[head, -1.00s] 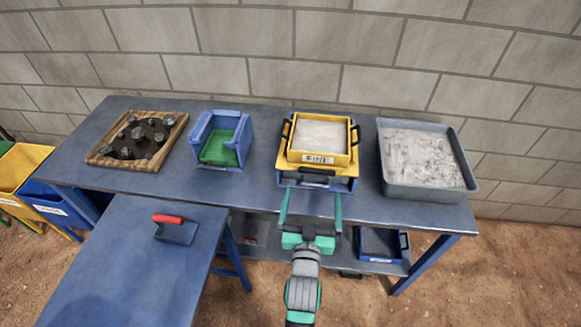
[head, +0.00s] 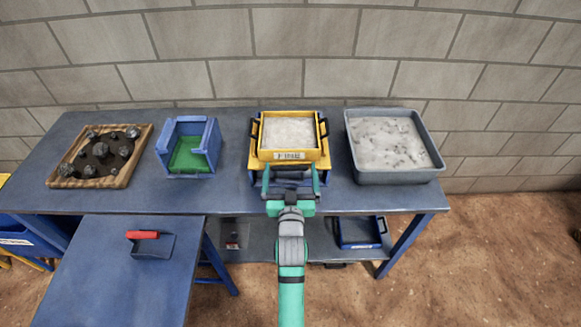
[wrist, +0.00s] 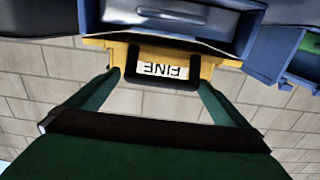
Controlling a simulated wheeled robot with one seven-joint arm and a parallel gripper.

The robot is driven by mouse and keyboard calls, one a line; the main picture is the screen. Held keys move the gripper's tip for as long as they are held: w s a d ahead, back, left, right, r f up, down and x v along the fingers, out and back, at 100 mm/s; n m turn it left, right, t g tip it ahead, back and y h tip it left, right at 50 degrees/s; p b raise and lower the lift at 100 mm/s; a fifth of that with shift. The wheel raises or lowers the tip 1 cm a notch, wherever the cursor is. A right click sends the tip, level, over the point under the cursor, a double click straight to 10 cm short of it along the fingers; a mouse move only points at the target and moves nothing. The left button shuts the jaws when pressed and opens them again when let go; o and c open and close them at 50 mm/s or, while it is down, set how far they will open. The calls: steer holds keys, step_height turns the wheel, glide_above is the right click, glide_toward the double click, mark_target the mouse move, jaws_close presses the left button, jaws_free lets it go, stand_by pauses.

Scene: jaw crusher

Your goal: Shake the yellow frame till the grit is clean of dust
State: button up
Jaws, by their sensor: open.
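The yellow frame (head: 291,155) is filled with pale grey grit (head: 289,132) and carries a label reading FINE. It sits on a blue box-like base (head: 258,178) on the long bench. Black handles show on the frame's sides. My gripper (head: 290,178) is at the front of the frame, with its two green fingers spread. In the wrist view the fingers (wrist: 157,90) stand on either side of a dark front handle (wrist: 163,84), apart from it, with the FINE label behind. Whether the grit holds dust cannot be told.
A grey tray of pale powder (head: 436,172) stands right of the frame. A blue bin with a green floor (head: 187,160) and a wooden tray of dark rocks (head: 128,172) stand left. A blue sieve (head: 360,243) rests on the shelf.

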mark_target(291, 160)
steer(key=shift+w, duration=0.45)
steer(key=shift+w+a, duration=0.3)
steer(key=shift+a, duration=0.05)
steer(key=shift+d, duration=0.1)
steer(key=shift+d, duration=0.1)
steer(key=c, duration=1.3)
steer(key=shift+w, duration=1.6)
steer(key=shift+d, duration=0.15)
steer(key=o, duration=1.2)
steer(key=shift+s, duration=0.1)
steer(key=shift+o, duration=0.5)
steer(key=shift+a, duration=0.2)
